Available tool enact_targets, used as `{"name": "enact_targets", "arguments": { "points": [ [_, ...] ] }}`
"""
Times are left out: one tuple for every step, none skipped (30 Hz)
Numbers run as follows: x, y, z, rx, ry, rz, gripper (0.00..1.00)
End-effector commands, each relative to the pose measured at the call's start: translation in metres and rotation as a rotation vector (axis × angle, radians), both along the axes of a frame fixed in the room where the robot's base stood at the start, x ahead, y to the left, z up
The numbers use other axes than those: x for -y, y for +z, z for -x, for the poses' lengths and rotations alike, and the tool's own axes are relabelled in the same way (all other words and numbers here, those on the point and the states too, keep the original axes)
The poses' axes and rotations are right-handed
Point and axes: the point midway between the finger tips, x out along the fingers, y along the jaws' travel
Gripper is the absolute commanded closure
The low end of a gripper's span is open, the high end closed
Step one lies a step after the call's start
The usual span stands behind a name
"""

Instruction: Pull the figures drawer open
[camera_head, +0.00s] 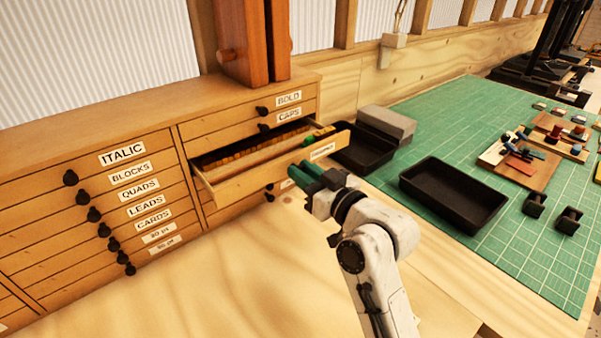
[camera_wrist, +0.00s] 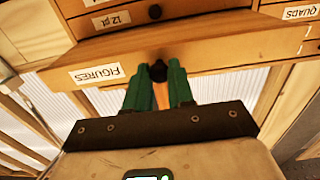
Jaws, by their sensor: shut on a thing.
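The figures drawer (camera_head: 250,181) stands pulled out of the wooden cabinet in the head view, with small pieces visible inside. In the wrist view its wooden front (camera_wrist: 205,50) carries a FIGURES label (camera_wrist: 96,77). My gripper (camera_head: 306,170) has green fingers and is at the drawer front, below its label. In the wrist view the fingers (camera_wrist: 159,78) are shut around the drawer's dark knob (camera_wrist: 158,56). Part of the knob is hidden between the fingers.
Closed drawers labelled BOLD (camera_head: 289,98) and CAPS (camera_head: 289,115) sit above the open one. A column of drawers, with ITALIC (camera_head: 121,154) on top, is at left. A black tray (camera_head: 455,193) lies on the green mat (camera_head: 560,262) at right. The pale wooden surface in front is clear.

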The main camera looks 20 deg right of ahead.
Motion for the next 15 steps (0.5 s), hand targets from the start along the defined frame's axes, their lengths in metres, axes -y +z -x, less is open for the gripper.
{"name": "enact_targets", "arguments": {
  "points": [
    [0.0012,-0.0003,0.0022,0.001,-0.001,0.000,1.00],
    [0.0014,0.0000,0.0028,0.001,-0.001,0.001,1.00],
    [0.0015,0.0003,0.0031,0.001,-0.001,0.001,1.00],
    [0.0014,0.0004,0.0031,0.001,-0.001,0.001,1.00],
    [0.0015,0.0005,0.0030,0.001,-0.001,0.001,1.00],
    [0.0015,0.0005,0.0029,0.001,-0.001,0.001,1.00],
    [0.0015,0.0005,0.0029,0.001,-0.001,0.001,1.00],
    [0.0014,0.0005,0.0029,0.001,-0.001,0.001,1.00],
    [0.0015,0.0005,0.0029,0.001,-0.001,0.001,1.00],
    [0.0014,0.0005,0.0029,0.001,-0.001,0.001,0.76],
    [0.0014,0.0005,0.0029,0.001,-0.001,0.001,0.73],
    [0.0013,0.0005,0.0028,0.001,-0.001,0.001,0.70],
    [0.0012,0.0004,0.0029,0.001,-0.001,0.001,0.67],
    [0.0012,0.0004,0.0029,0.001,-0.001,0.001,0.64],
    [0.0012,0.0004,0.0029,0.001,-0.001,0.001,0.60]
  ]
}}
